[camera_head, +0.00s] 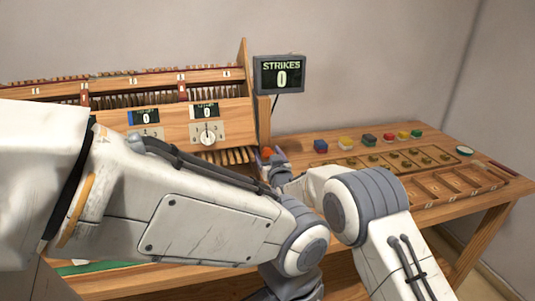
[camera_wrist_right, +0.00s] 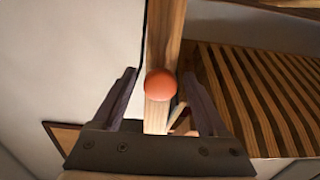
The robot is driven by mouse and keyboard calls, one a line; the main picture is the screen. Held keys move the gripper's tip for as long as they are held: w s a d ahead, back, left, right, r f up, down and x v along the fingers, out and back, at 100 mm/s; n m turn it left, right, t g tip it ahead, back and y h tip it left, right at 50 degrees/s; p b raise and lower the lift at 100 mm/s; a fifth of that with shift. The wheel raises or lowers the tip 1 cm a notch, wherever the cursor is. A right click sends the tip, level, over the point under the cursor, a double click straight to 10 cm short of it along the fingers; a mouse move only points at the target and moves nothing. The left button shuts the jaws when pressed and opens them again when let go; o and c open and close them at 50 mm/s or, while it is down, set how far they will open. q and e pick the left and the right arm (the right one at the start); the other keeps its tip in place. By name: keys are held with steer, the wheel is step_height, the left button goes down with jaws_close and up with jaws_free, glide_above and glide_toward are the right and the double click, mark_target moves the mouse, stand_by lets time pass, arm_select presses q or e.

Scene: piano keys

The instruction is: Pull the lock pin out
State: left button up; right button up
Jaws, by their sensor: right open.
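The lock pin's orange-red ball knob (camera_wrist_right: 160,84) stands in front of a wooden post in the right wrist view. It also shows small in the head view (camera_head: 267,152), beside the right end of the wooden key cabinet. My right gripper (camera_wrist_right: 158,92) is open, with one dark finger on each side of the knob and clear gaps on both sides. In the head view my right gripper (camera_head: 268,160) is small and partly hidden by its own wrist. The pin's shaft is not clear to see. My left arm crosses the front; its gripper's fingers do not show.
The wooden cabinet (camera_head: 175,127) holds slats, two counters and a white dial (camera_head: 207,134). A "STRIKES 0" screen (camera_head: 280,75) stands behind. Several coloured blocks and a compartment tray (camera_head: 455,183) lie on the right of the table (camera_head: 300,136).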

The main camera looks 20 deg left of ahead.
jaws_close()
stand_by(1.3)
